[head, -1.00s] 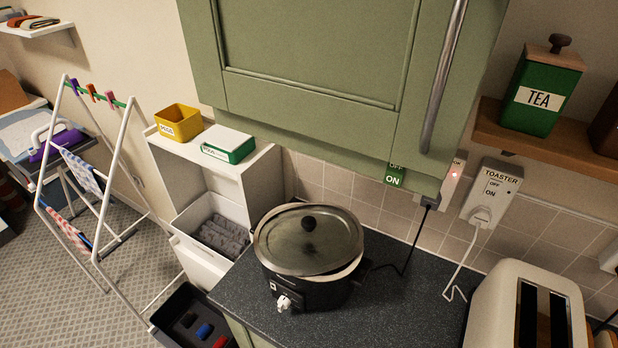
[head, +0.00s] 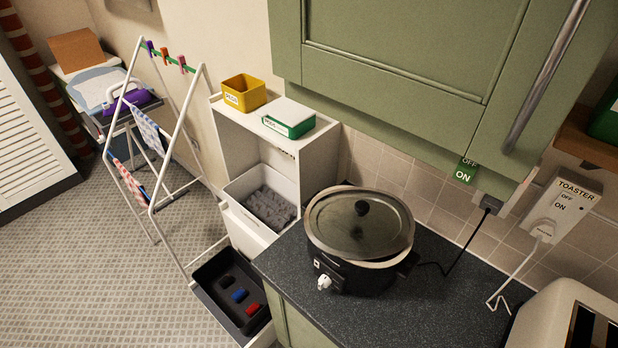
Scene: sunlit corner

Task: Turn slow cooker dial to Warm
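The slow cooker (head: 352,272) is black and oval and stands on the dark worktop near its left end. Its glass lid (head: 360,222) with a black knob sits on top, slightly askew, with a pale rim showing at the front right. The white dial (head: 324,283) is low on the cooker's front left. Its markings are too small to read, so I cannot tell its setting. The cooker's black cord runs right to a wall socket (head: 489,203) under the green cabinet. Neither of my grippers is in view.
A green wall cabinet (head: 400,60) overhangs the worktop (head: 430,310). A toaster (head: 565,325) stands at the right. Left of the worktop are a white unit (head: 318,160) with an open lower drawer (head: 235,300) and a drying rack (head: 150,130). Floor further left is clear.

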